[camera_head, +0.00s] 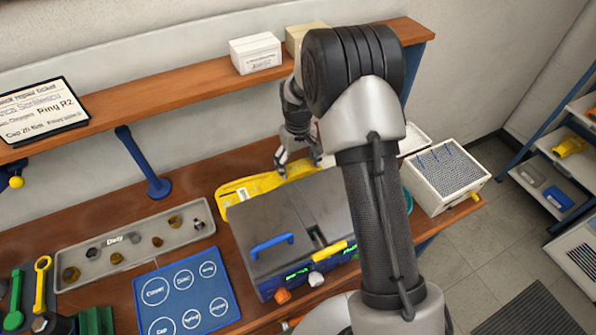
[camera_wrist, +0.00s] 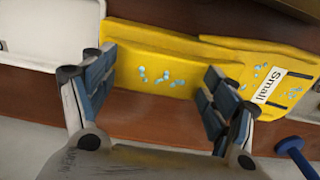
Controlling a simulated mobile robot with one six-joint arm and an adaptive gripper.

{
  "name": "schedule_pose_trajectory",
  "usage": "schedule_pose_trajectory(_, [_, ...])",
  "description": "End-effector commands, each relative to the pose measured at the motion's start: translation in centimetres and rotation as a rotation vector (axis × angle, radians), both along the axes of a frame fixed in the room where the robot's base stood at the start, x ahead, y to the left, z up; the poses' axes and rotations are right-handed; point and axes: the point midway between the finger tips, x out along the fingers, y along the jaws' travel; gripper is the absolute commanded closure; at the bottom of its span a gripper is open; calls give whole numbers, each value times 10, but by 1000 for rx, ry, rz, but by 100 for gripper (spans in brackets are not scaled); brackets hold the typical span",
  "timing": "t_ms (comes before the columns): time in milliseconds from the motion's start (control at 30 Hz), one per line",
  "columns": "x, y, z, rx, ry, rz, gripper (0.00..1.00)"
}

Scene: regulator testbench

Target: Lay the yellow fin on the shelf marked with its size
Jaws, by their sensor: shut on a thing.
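The yellow fin (camera_head: 250,187) lies at the back of the bench, partly hidden behind a grey case. In the wrist view the yellow fin (camera_wrist: 160,72) has pale blue spots, and a yellow part at the right bears a white label (camera_wrist: 268,85) reading "Small". I cannot tell whether these are one piece or two overlapping. My gripper (camera_head: 298,165) is down at the fin's right end, with fingers at both sides of the yellow piece in the wrist view (camera_wrist: 162,78). It is shut on the fin. A shelf rack (camera_head: 560,165) stands at the far right; its size marks cannot be read.
The grey case (camera_head: 290,215) with a blue handle stands in front of the fin. A wooden wall shelf (camera_head: 180,85) runs above, on a blue post (camera_head: 150,170). The rack holds yellow and blue items.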

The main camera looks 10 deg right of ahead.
Motion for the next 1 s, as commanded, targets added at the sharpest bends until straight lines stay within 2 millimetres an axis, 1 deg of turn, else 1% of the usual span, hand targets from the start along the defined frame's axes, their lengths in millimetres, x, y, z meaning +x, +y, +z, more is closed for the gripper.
schedule_pose_trajectory(33, [-1, 0, -10, 0, 3, 0, 81])
schedule_pose_trajectory(100, [-1, 0, -22, 0, 4, 0, 81])
schedule_pose_trajectory(200, [-1, 0, -32, 1, 2, 0, 81])
schedule_pose_trajectory(433, [0, 0, -32, 0, 0, 0, 81])
schedule_pose_trajectory(567, [0, 0, -36, 0, 1, 0, 81])
schedule_pose_trajectory(600, [-1, 0, -36, 0, 2, 0, 19])
schedule_pose_trajectory(867, [-1, 0, -35, 0, 2, 0, 2])
schedule_pose_trajectory(1000, [-1, 0, -35, 0, 2, 0, 1])
